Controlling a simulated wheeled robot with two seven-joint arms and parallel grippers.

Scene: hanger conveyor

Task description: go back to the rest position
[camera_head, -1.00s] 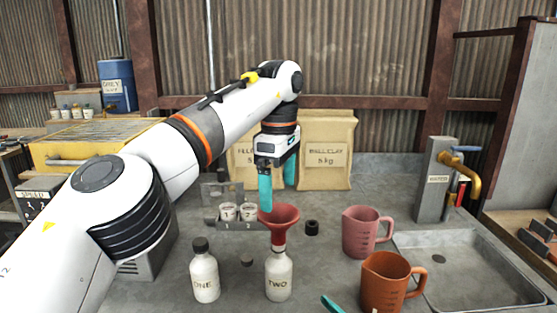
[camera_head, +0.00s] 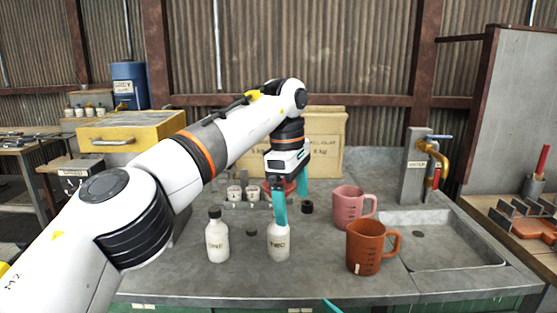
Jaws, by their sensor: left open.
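My left gripper (camera_head: 291,206) is open, with its teal fingers pointing down in the middle of the view. One finger passes in front of the red funnel (camera_head: 267,187) and reaches down to the neck of the white bottle marked TWO (camera_head: 278,246). I cannot tell whether it touches either. The funnel is mostly hidden behind the gripper. The white bottle marked ONE (camera_head: 217,242), with a black cap, stands to the left. Of my right gripper, only a teal tip (camera_head: 330,305) shows at the bottom edge; its jaw state is hidden.
A pink jug (camera_head: 348,204) and an orange-brown jug (camera_head: 365,249) stand right of the bottles, before the sink (camera_head: 445,256) and tap (camera_head: 437,160). Small cups (camera_head: 235,194), a black cap (camera_head: 307,207) and paper sacks (camera_head: 325,150) are behind. The front worktop (camera_head: 200,283) is bare.

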